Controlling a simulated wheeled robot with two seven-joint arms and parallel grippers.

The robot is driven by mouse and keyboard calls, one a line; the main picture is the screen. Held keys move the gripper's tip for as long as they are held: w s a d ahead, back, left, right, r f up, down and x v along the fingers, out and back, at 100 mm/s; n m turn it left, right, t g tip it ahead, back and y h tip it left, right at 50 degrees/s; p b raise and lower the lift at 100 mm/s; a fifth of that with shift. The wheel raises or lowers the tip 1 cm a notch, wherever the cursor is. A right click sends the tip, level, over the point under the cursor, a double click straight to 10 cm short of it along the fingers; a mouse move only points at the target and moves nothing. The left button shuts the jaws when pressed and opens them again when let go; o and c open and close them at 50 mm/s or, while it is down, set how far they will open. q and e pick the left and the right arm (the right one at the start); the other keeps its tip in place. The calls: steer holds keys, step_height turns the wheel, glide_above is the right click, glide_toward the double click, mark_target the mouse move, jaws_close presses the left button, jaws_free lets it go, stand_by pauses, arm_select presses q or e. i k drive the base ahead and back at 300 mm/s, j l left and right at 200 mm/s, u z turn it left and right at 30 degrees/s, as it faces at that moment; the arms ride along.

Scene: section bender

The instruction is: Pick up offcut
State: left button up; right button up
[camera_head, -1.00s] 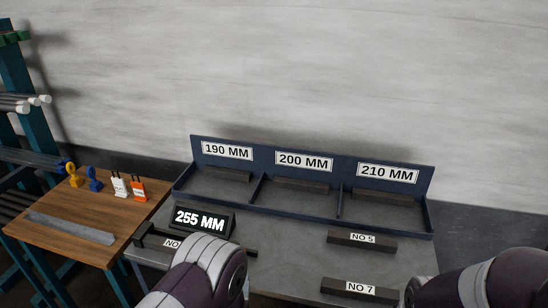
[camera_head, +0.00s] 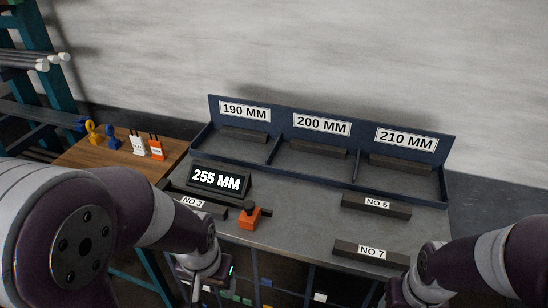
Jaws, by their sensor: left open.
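Dark bars with white labels lie on the grey bench; no label names one as the offcut. The NO 5 bar (camera_head: 400,211) lies at the right, below the 210 MM bin. The NO 7 bar (camera_head: 345,248) lies nearer, at the bench's front right. The NO 3 bar (camera_head: 215,209) lies at the left, in front of the 255 MM display (camera_head: 219,181). My left gripper (camera_head: 203,292) is open at the bottom edge, in front of the bench and apart from the bars. My right arm's wrist shows at bottom right; its fingers are out of view.
A blue three-part tray (camera_head: 447,180) stands at the bench's back, labelled 190, 200 and 210 MM. An orange block (camera_head: 249,217) sits beside the NO 3 bar. A wooden table (camera_head: 85,154) holds coloured tools at left. The bench middle is clear.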

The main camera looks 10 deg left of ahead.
mark_target(218, 212)
steer(key=u, duration=1.05)
steer(key=i+j, duration=0.3)
steer(key=j, duration=0.15)
steer(key=i+j, duration=0.3)
steer(key=i+j+z, duration=0.1)
steer(key=i+j, duration=0.2)
steer(key=j, duration=0.25)
